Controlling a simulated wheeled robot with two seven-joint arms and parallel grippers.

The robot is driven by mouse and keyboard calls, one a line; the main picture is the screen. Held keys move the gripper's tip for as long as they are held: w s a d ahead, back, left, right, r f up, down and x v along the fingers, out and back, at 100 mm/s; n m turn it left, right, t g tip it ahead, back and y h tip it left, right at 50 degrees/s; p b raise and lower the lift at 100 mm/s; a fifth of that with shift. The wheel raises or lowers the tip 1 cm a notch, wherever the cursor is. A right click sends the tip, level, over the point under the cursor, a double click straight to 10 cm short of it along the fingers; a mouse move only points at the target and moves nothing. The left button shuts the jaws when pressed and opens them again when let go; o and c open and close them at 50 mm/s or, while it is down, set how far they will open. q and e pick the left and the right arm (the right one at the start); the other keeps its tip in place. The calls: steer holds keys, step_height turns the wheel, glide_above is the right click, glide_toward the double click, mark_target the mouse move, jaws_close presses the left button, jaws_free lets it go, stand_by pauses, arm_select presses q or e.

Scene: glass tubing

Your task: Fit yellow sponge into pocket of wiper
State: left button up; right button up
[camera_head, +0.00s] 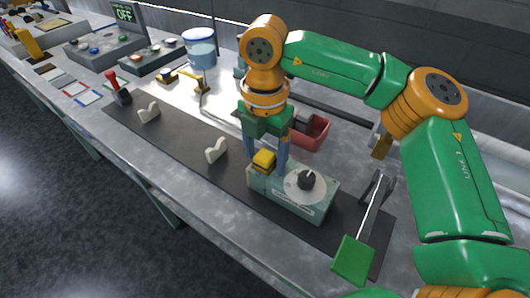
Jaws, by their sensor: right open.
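A small yellow sponge (264,160) sits at the left end of a pale teal box (264,184), which appears to be the wiper. I cannot tell how deep the sponge sits in the pocket there, since the pocket's rim is largely hidden. The box carries a round pale plate with a black knob (307,180) on top and a label on its front. My right gripper (266,160) points down at the sponge, its two blue-grey fingers open, one on each side. Whether the fingers touch the sponge is unclear. My left gripper is not in view.
The box stands on a dark mat (185,153) along the bench. Two cream cradles (216,150) and a red-handled tool (118,88) stand to the left. A red bin (312,132) is behind the box, a bracket with a green pedal (352,258) to its right.

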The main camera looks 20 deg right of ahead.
mark_target(265, 156)
step_height(265, 156, up, 7)
stand_by(0.6)
